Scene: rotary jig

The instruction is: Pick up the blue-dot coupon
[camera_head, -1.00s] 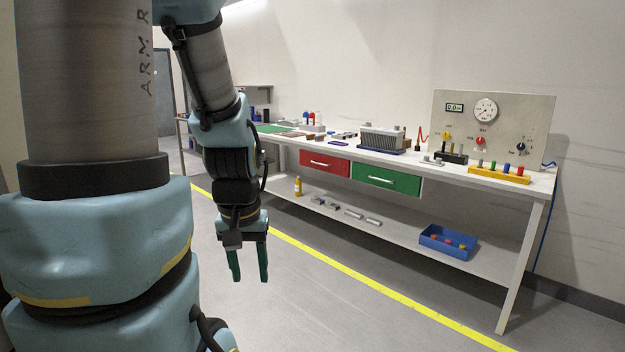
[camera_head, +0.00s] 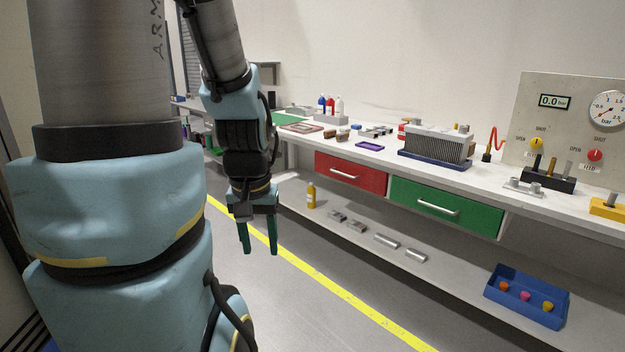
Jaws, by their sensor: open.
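My gripper (camera_head: 259,248) hangs pointing down with its two green fingers apart and nothing between them. It is over the floor side of the bench, left of the red drawer in the picture. No blue dot can be made out on any piece, so I cannot tell which thing is the blue-dot coupon. Small grey metal pieces lie on the lower shelf: a dark-marked block (camera_head: 337,215), another block (camera_head: 356,227), a longer bar (camera_head: 386,240) and a shorter bar (camera_head: 416,255). The gripper is apart from all of them.
The white bench (camera_head: 480,178) has a red drawer (camera_head: 350,173) and a green drawer (camera_head: 445,207). A yellow bottle (camera_head: 311,196) and a blue bin (camera_head: 526,296) with coloured knobs stand on the lower shelf. A finned block (camera_head: 438,145) and gauge panel (camera_head: 560,125) stand on top. Floor in front is clear.

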